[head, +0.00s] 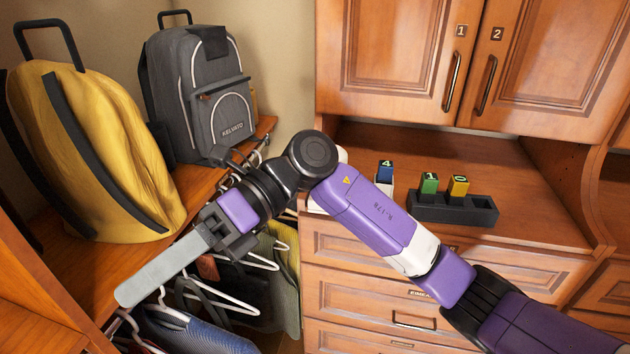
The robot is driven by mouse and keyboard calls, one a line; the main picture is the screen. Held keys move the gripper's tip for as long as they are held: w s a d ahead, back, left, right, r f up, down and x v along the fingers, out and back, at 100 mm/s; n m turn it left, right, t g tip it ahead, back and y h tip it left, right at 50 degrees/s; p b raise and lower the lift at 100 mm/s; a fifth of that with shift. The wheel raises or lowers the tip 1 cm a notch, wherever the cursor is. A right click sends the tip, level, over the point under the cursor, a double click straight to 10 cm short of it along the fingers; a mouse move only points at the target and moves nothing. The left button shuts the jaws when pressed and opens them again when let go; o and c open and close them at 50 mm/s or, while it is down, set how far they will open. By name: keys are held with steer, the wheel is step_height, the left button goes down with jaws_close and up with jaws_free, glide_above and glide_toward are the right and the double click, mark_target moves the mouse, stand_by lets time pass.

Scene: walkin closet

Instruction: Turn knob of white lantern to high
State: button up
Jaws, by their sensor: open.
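My gripper (158,271) reaches to the lower left, over the shelf edge and the hanging clothes. One long grey finger shows; the other is hard to make out. I see nothing held, and the gripper is open. Small white parts (342,155) show behind my arm on the cabinet counter. They may belong to the white lantern, but my arm covers most of that spot and I cannot be sure. No knob is visible. My gripper is well to the left of these white parts.
A yellow bag (95,150) and a grey backpack (200,95) stand on the left shelf. White hangers (225,300) hang below. A dark tray (482,212) holds numbered blocks; a blue block (385,172) is left of it. The counter's right end is clear below closed cabinet doors (545,70).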

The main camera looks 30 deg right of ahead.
steer(key=w+d+f+m+t+h, duration=0.1)
steer(key=w+d+f+h, duration=0.25)
steer(key=d, duration=0.45)
steer(key=w+d+f+t+h, duration=0.2)
steer(key=w+d+h, duration=0.1)
steer(key=d+h, duration=0.3)
steer(key=w+d+r+m+h, duration=0.1)
steer(key=d+h, duration=0.1)
steer(key=d, duration=0.5)
steer(key=d+r+m+h+p, duration=0.1)
steer(key=d+r+h, duration=0.1)
steer(key=d, duration=0.6)
steer(key=w+d+r+h, duration=0.1)
steer(key=d+r+h, duration=0.1)
steer(key=d, duration=0.5)
steer(key=shift+w+d+r+m+t, duration=0.25)
steer(key=shift+w+d+m+t, duration=0.05)
steer(key=shift+d+m, duration=0.1)
steer(key=shift+d+f+p, duration=0.15)
steer(key=shift+p, duration=0.15)
step_height(320, 180, down, 7)
steer(key=shift+w+f+p, duration=0.1)
steer(key=shift+f+p, duration=0.1)
steer(key=shift+p, duration=0.6)
steer(key=shift+c, duration=0.4)
jaws_close()
